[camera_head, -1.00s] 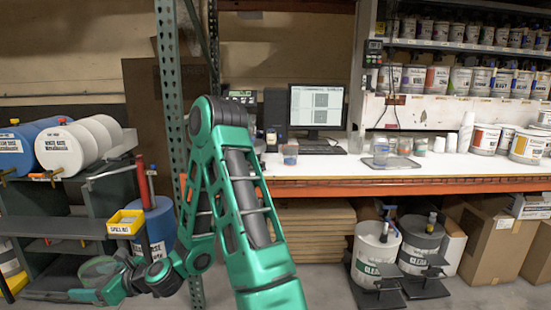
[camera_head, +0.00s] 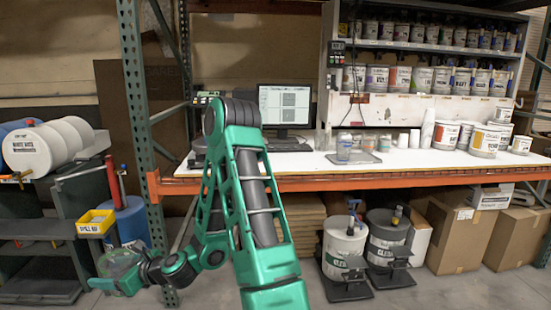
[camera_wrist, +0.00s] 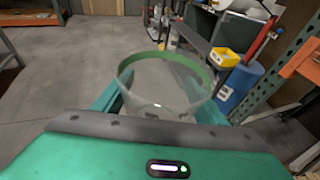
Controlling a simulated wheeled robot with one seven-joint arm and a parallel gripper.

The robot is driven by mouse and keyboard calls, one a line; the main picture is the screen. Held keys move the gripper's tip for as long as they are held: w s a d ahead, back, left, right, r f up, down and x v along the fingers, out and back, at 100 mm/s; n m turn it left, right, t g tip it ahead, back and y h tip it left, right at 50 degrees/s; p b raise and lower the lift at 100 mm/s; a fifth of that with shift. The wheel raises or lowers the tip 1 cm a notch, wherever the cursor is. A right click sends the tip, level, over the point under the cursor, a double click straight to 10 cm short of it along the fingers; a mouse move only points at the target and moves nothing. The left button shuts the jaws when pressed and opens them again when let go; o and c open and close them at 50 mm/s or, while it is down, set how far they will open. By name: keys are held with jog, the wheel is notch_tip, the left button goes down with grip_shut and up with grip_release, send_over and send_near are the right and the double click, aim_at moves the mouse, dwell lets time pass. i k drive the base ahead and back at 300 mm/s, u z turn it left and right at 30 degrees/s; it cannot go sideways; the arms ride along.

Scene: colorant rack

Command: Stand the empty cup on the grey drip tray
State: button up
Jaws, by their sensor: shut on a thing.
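My gripper (camera_wrist: 158,112) is shut on a clear, see-through cup (camera_wrist: 165,92), with a teal finger on each side of it. The cup looks empty, and a green band shows around its far rim. In the head view the cup (camera_head: 118,262) is low at the left, held out in front of the left rack, away from the bench. A flat grey tray (camera_head: 372,158) lies on the white bench top, with a clear container on it. A dark shelf or tray (camera_head: 35,252) is in the left rack. I cannot tell from its look whether it is a drip tray.
The bench (camera_head: 400,170) has an orange front beam. A green upright post (camera_head: 140,130) stands between the left rack and bench. A yellow bin (camera_head: 95,222) and a blue drum (camera_head: 130,222) are near my gripper. Buckets (camera_head: 343,245) stand below the bench. Open floor lies in front.

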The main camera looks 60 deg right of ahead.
aim_at(363, 158)
jog(key=u, duration=0.6)
jog(key=i, duration=0.1)
jog(key=z, duration=3.1)
jog(key=i, duration=1)
jog(key=u, duration=0.1)
